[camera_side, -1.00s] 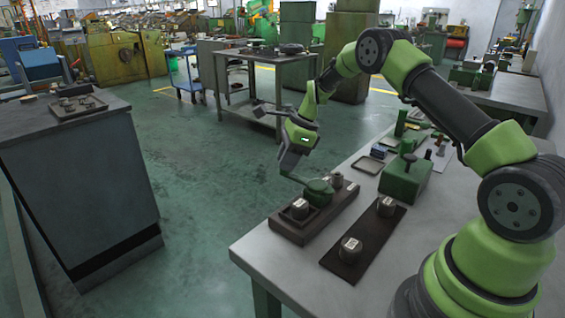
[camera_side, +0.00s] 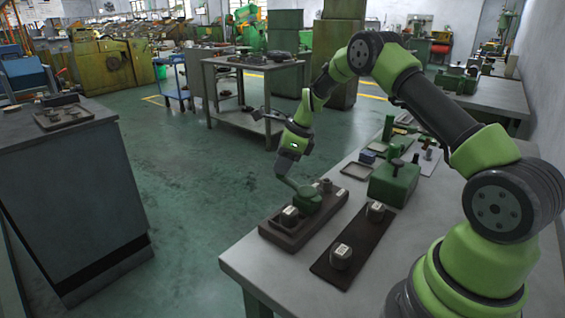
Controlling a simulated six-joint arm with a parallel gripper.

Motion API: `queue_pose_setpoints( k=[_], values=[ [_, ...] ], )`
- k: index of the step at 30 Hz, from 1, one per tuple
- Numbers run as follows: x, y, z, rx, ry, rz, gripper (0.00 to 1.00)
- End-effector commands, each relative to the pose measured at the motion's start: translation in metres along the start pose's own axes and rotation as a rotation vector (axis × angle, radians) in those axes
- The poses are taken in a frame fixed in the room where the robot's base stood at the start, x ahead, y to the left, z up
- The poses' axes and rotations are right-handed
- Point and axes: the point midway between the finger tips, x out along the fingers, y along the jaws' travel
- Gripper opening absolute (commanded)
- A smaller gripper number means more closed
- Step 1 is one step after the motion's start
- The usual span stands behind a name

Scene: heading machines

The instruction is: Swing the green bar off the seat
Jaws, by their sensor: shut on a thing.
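The green bar (camera_side: 308,201) shows as a short, rounded dark-green piece on the long dark block (camera_side: 277,238) on the light-topped bench. The block carries the seat, whose exact outline is hard to make out. A metal cylinder (camera_side: 289,216) stands at the block's near end, just left of the bar, and another small cylinder (camera_side: 325,185) stands just behind it. My gripper (camera_side: 290,186) reaches down from the upper left and is shut on the bar's left side. The fingertips are small and partly merge with the bar.
A dark plate (camera_side: 322,268) with two cylinders (camera_side: 341,256) (camera_side: 375,211) lies to the right. A green box with a knob (camera_side: 394,182) stands behind it. A shallow tray (camera_side: 357,170) and small parts lie farther back. The bench's front left corner is bare.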

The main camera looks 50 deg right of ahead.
Motion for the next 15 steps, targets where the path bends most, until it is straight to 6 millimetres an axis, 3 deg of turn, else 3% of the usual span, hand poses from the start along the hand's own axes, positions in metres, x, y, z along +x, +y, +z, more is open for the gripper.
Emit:
queue_pose_setpoints(
  k=[1,2,5,15],
  values=[
    [-0.0008,-0.0019,-0.0023,0.002,0.003,-0.004,0.0],
    [-0.0009,-0.002,-0.0024,0.002,0.003,-0.005,0.29],
    [-0.0008,-0.0019,-0.0022,0.001,0.003,-0.005,0.52],
    [-0.0048,-0.0013,-0.001,0.0,0.001,-0.003,0.52]
  ],
)
